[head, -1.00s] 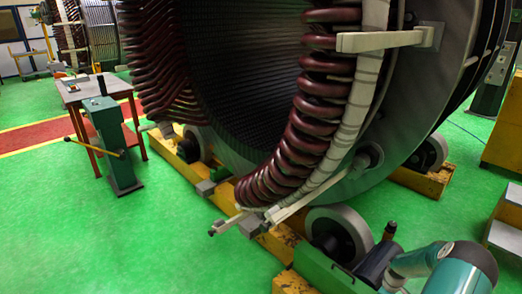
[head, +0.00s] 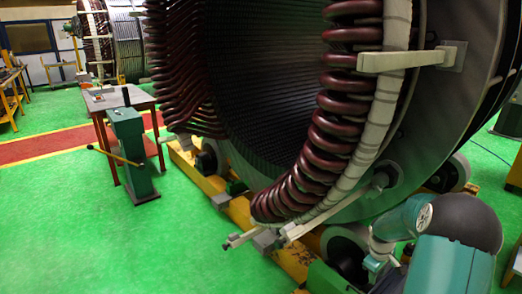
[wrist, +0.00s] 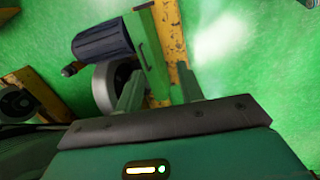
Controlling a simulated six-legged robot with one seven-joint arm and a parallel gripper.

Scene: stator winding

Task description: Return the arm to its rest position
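My arm (head: 450,235), teal with a dark rounded joint, is bent up in the lower right corner of the head view, in front of the big stator's lower right side. My gripper (wrist: 159,88) shows in the wrist view with its two greenish fingers apart and nothing visible between them. Beyond the fingers are a yellow beam and green floor. The gripper's fingers cannot be made out clearly in the head view.
The stator (head: 385,100) with dark red coils rests on rollers and yellow beams. A dark blue motor (wrist: 102,40) on a green mount and a grey wheel (wrist: 108,85) lie beyond my fingers.

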